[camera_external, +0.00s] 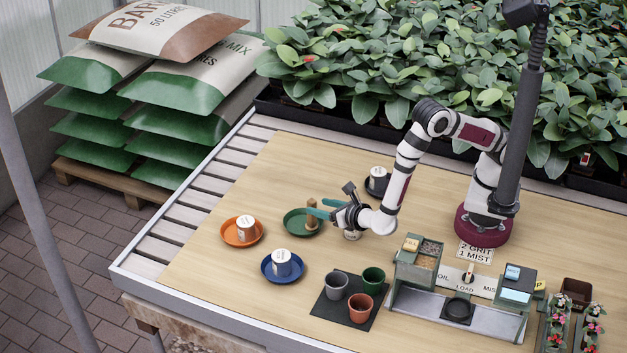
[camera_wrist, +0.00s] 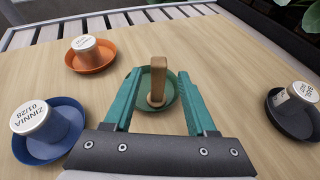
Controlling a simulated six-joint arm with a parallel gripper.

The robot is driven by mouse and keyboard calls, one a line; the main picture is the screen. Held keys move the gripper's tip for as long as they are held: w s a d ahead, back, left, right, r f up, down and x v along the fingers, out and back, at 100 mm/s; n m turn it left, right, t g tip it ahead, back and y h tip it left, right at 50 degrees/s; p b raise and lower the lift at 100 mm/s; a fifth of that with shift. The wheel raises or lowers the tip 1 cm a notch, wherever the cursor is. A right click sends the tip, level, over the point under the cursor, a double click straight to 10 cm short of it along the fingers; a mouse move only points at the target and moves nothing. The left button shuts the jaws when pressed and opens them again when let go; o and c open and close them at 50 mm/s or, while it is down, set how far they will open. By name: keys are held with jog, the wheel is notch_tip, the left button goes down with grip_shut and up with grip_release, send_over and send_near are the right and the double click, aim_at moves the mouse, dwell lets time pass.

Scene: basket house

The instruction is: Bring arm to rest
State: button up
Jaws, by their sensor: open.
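My gripper (camera_external: 319,212) is low over the wooden board, beside the green saucer (camera_external: 292,223). Its teal fingers are open in the wrist view (camera_wrist: 158,76). A brown wooden peg (camera_external: 312,212) stands upright on the green saucer. In the wrist view the peg (camera_wrist: 157,82) shows between the two fingers, with gaps on both sides. The green saucer (camera_wrist: 173,100) lies beneath it there. My arm reaches from its base at the right to the gripper. Part of a small white-topped item (camera_external: 352,235) shows under my wrist, mostly hidden.
Labelled pots stand on an orange saucer (camera_external: 230,240), a blue saucer (camera_external: 269,274) and a black saucer (camera_external: 369,188). Several small empty pots stand on a dark mat (camera_external: 322,306). A grey dispensing station (camera_external: 412,299) is at front right. Leafy plants (camera_external: 370,60) line the back.

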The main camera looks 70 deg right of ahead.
jog(key=s+d+r+m+g+h, duration=0.25)
jog(key=d+r+m+g, duration=0.2)
jog(key=d+m, duration=0.35)
jog(key=s+d+r+m+g+h, duration=0.2)
jog(key=s+d+r+m+g, duration=0.15)
jog(key=d+r+m, duration=0.5)
jog(key=s+d+m+g+y, duration=0.2)
jog(key=s+d+m+g, duration=0.1)
jog(key=s+m, duration=0.3)
jog(key=s+d+m+g+y, duration=0.3)
jog(key=s+d+m, duration=0.1)
jog(key=s, duration=0.5)
jog(key=s+a+r+m+t+y, duration=0.1)
jog(key=s+a+m+y, duration=0.5)
jog(key=m, duration=0.3)
jog(key=shift+s+a+r, duration=0.2)
jog(key=shift+s, duration=0.6)
